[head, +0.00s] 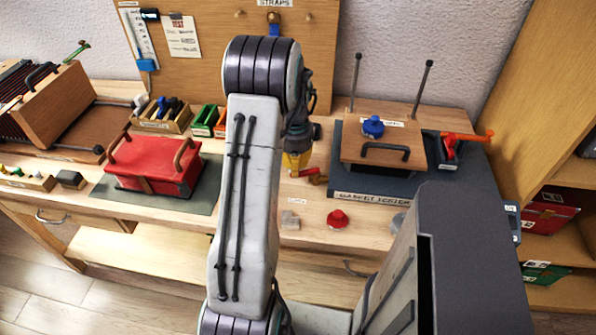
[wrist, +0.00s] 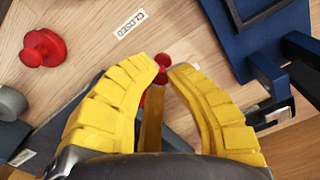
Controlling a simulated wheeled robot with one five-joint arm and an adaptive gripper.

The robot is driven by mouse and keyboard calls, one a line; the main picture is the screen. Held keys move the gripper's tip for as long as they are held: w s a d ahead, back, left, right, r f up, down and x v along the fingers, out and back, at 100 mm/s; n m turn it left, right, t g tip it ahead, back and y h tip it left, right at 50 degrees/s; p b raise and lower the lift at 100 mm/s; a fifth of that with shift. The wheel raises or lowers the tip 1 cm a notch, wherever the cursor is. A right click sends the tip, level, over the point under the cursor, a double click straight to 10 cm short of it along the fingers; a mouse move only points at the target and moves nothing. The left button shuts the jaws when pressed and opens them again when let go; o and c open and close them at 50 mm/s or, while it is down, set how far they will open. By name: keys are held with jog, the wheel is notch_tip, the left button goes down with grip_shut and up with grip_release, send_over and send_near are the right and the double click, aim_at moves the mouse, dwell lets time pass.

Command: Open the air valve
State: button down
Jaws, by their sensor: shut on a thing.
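My gripper (head: 297,163) is low over the bench in the middle of the head view, partly hidden behind my arm. In the wrist view its yellow fingers (wrist: 166,68) are closed around a brown bar-like handle (wrist: 151,125). Red parts (wrist: 160,72) show at the fingertips, and a red piece with a brown handle (head: 311,176) shows beside the gripper in the head view. No readable label marks the air valve.
A round red knob (head: 337,219) lies near the bench front and shows in the wrist view (wrist: 40,48). The wooden box (head: 382,148) stands on a dark blue base with two upright rods behind. A red case (head: 155,163) lies left.

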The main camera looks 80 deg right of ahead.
jog(key=shift+w+d+f+m, duration=0.15)
jog(key=shift+d+m, duration=0.4)
jog(key=shift+m, duration=0.6)
jog(key=shift+w+d+f+m, duration=0.15)
jog(key=shift+d+m, duration=0.35)
jog(key=shift+m, duration=0.65)
jog(key=shift+d+r, duration=0.1)
jog(key=shift+r, duration=0.05)
jog(key=c, duration=1.2)
grip_release()
jog(key=shift+d, duration=0.1)
jog(key=shift+r, duration=0.1)
notch_tip(320, 180, up, 12)
jog(key=shift+f, duration=0.1)
